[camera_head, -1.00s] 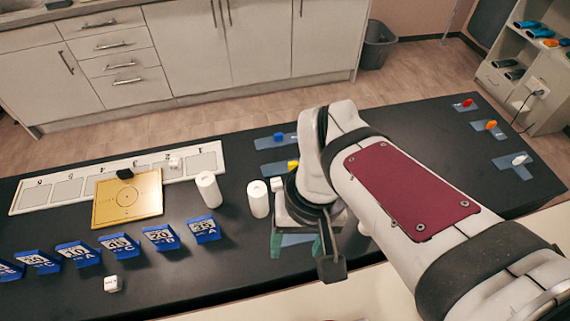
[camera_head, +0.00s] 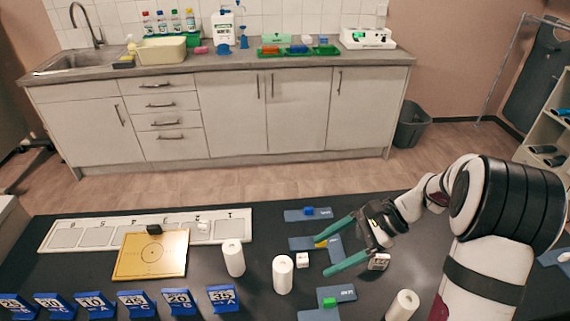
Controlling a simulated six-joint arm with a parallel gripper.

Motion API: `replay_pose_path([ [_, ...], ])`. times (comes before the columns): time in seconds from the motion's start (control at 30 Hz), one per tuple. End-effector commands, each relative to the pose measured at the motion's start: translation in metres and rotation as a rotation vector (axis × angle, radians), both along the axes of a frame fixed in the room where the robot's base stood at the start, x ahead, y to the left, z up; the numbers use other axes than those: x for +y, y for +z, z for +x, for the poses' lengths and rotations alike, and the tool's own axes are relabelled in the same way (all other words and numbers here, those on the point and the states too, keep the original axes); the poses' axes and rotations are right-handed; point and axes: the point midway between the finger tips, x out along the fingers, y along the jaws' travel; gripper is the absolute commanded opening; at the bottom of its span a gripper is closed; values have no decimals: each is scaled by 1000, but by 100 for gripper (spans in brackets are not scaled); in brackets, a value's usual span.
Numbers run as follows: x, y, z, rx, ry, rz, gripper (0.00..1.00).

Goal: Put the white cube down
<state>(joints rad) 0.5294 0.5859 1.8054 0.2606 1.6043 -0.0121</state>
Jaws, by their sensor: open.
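My gripper (camera_head: 323,256) is at the right of the black table, with its two green fingers spread apart and pointing left. Nothing is held between them. A white cube (camera_head: 303,260) sits on the table just left of the fingertips, beside a white cylinder (camera_head: 283,275). Another small white cube (camera_head: 203,226) is on the pale strip with marked squares (camera_head: 95,235). A small pale block (camera_head: 379,262) shows by the lower finger; I cannot tell whether it is part of my gripper.
Blue pads with a blue piece (camera_head: 308,212), a yellow piece (camera_head: 321,243) and a green piece (camera_head: 330,302) lie around the gripper. A gold plate (camera_head: 150,262), another white cylinder (camera_head: 233,258) and several blue number signs (camera_head: 180,302) stand left. A third cylinder (camera_head: 403,306) is front right.

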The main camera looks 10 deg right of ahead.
Motion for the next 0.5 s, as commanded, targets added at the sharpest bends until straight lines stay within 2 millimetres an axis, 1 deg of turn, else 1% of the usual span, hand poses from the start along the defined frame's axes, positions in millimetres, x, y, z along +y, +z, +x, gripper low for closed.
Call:
replay_pose_path([
  [0.03,-24,-28,17,39,-109,80,77],
  [0.07,-38,-44,26,52,-172,128,77],
  [0.1,-54,-63,35,67,-248,184,77],
  [0.2,-85,-101,47,86,-393,289,77],
  [0.23,-92,-109,48,89,-422,311,77],
  [0.3,-100,-122,50,92,-466,342,77],
  [0.37,-98,-128,53,93,-480,354,77],
  [0.47,-76,-137,61,96,-478,356,77],
  [0.5,-65,-142,66,96,-476,355,77],
])
